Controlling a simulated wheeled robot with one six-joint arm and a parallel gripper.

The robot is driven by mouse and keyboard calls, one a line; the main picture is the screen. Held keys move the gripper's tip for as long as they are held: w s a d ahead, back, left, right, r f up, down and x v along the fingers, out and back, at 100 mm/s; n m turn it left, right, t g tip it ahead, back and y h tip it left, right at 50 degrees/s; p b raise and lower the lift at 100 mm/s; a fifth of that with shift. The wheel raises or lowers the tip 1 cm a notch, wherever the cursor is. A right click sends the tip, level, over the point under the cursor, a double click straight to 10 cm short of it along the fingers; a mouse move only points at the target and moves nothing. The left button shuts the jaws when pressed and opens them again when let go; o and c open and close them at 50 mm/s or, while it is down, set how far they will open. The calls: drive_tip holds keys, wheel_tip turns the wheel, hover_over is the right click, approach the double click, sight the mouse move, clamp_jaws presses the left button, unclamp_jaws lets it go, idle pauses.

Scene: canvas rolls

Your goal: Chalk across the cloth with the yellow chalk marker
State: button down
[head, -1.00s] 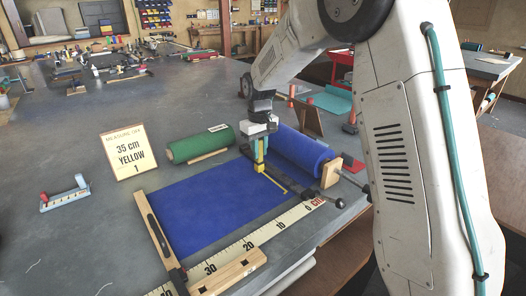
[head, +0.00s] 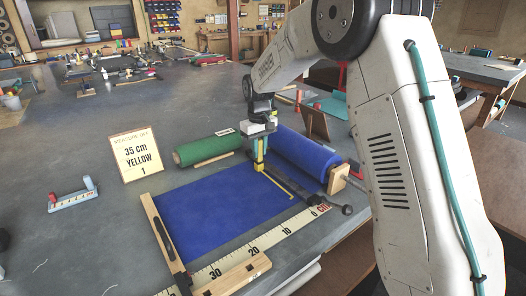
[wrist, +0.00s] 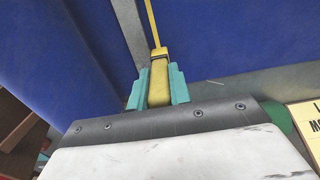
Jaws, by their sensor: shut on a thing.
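The blue cloth (head: 205,215) lies flat on the table, running from its blue roll (head: 303,158) at the right. My gripper (head: 259,166) is shut on the yellow chalk marker (head: 260,152), held upright with its tip down at the cloth's far part. The marker (wrist: 158,82) also shows between teal fingers in the wrist view. A yellow line (head: 280,185) runs from the tip toward the front edge, beside a dark metal bar (head: 305,193). In the wrist view the line (wrist: 152,22) meets the marker. A card (head: 136,157) reads 35 cm, YELLOW, 1.
A cm ruler (head: 255,246) runs along the cloth's front edge. A wooden bar (head: 165,241) lies at its left edge. A green roll (head: 208,149) lies behind it. A small rack (head: 73,195) with red and blue pieces stands left. Table around the rack is mostly clear.

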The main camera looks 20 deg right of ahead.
idle(0.3)
drive_tip(key=shift+w+a, duration=0.3)
drive_tip(key=shift+w, duration=0.45)
drive_tip(key=shift+w+a, duration=0.25)
drive_tip(key=shift+w, duration=0.45)
drive_tip(key=shift+w+a, duration=0.1)
drive_tip(key=shift+w, duration=0.85)
drive_tip(key=shift+r, duration=0.1)
